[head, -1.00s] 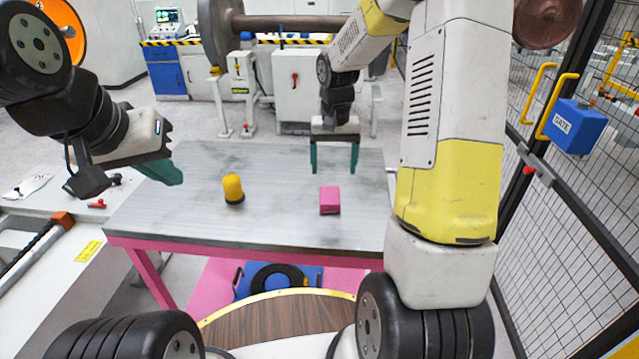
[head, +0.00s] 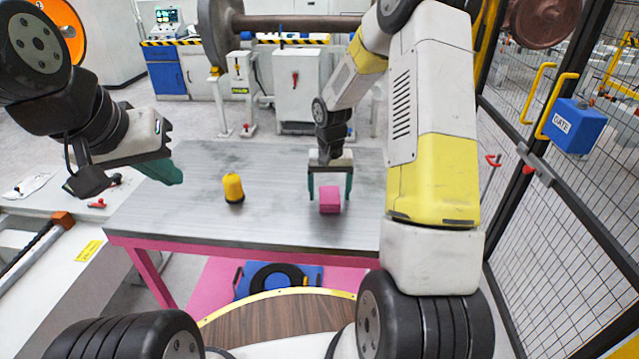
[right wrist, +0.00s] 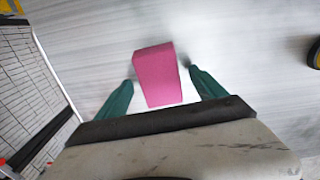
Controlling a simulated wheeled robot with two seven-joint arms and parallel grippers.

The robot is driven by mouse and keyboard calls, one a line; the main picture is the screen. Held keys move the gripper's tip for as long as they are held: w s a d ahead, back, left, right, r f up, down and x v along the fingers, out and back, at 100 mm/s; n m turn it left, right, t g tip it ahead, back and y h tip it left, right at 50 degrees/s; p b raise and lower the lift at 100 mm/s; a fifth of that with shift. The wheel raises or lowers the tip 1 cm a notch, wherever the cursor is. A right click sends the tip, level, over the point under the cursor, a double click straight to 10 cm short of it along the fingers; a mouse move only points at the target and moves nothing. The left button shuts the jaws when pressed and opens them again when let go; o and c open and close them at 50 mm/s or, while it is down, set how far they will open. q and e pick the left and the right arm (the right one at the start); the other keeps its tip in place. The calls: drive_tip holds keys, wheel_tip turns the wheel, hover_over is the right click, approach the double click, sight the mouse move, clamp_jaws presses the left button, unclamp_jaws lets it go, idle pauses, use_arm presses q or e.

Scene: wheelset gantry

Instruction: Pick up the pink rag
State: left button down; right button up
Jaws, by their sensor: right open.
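The pink rag (head: 330,202) is a folded, box-shaped bundle on the grey table top (head: 270,225), right of its middle. My right gripper (head: 329,197) is open, its green fingers apart to the left and right of the rag. In the right wrist view, the rag (right wrist: 157,74) lies between and just beyond the fingertips of my right gripper (right wrist: 160,76), with gaps at both sides. My left gripper (head: 174,172) is at the left, away from the rag, over the table's left edge; its finger opening cannot be made out.
A yellow, dark-based object (head: 233,189) stands on the table, left of the rag. A wire mesh fence with a blue gate box (head: 577,127) is at the right. White cabinets (head: 293,85) stand behind the table. The table between the rag and the yellow object is clear.

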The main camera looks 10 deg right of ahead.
sight(329, 194)
drive_tip(key=c, duration=1.4)
drive_tip(key=shift+c, duration=0.2)
drive_tip(key=shift+r, duration=0.1)
drive_tip(key=shift+r, duration=0.6)
wheel_tip(329, 194, up, 2)
drive_tip(key=shift+r, duration=0.15)
drive_tip(key=s+a, duration=0.2)
drive_tip(key=s, duration=0.3)
drive_tip(key=s+a+r, duration=0.1)
drive_tip(key=s+a, duration=0.1)
drive_tip(key=s, duration=0.3)
drive_tip(key=s+a, duration=0.2)
drive_tip(key=s, duration=0.2)
drive_tip(key=shift+s+r, duration=0.15)
drive_tip(key=shift+s, duration=0.25)
